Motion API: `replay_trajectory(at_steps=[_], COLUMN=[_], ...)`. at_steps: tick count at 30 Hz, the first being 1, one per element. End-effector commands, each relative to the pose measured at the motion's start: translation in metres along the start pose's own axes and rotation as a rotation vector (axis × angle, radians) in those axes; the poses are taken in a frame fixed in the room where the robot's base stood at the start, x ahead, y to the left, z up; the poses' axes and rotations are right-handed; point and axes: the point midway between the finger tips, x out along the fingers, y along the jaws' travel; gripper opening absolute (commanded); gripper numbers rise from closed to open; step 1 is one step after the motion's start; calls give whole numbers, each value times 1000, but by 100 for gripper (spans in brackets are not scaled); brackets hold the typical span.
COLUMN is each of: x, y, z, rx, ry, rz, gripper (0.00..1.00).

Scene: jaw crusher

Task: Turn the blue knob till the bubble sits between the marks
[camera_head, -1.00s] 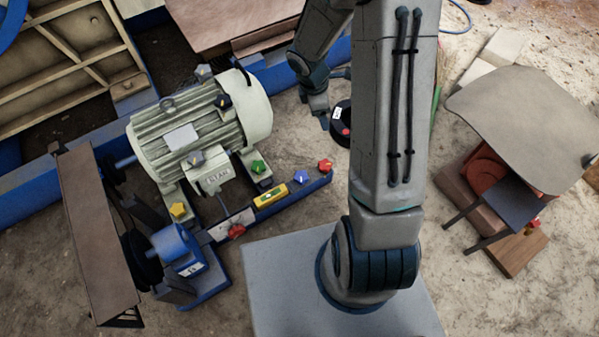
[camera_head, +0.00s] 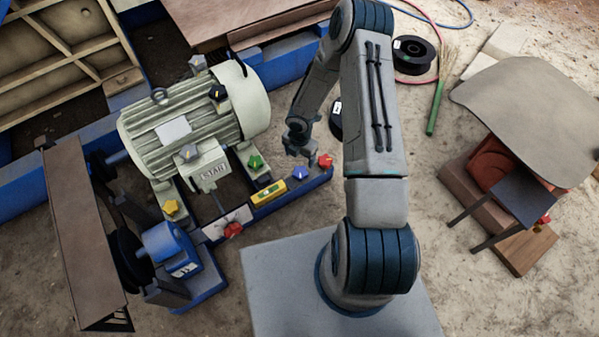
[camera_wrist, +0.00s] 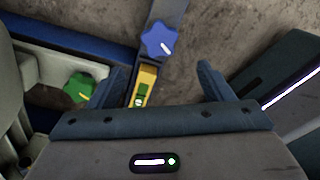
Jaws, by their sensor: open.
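The blue knob (camera_head: 300,173) sits on the blue rail, between the yellow level and a red knob. In the wrist view the blue knob (camera_wrist: 161,41) is star-shaped with a white pointer line and lies beyond the fingertips, apart from them. The yellow spirit level (camera_head: 269,194) is left of it; in the wrist view the level (camera_wrist: 142,88) shows a green vial, partly hidden by my gripper. The bubble is too small to place against the marks. My gripper (camera_wrist: 163,78) is open and empty above the level and knob; in the head view my gripper (camera_head: 305,150) is near the rail's right end.
A green knob (camera_head: 255,162) and the red knob (camera_head: 325,161) are close to the blue one. Another red knob (camera_head: 233,230) is at the rail's left. The large motor (camera_head: 185,130) stands left of my arm.

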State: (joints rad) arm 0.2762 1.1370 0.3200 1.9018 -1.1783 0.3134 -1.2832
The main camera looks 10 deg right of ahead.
Motion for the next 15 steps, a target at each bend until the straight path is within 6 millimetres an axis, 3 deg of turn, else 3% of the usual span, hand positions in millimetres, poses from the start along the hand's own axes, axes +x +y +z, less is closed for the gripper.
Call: replay_trajectory(at_steps=[1,6,15], x=[17,55,97], y=[0,0,0], z=[-1,0,0], rx=[-2,-1,2], ry=[1,0,0], rz=[-1,-2,-1], gripper=[74,74,74])
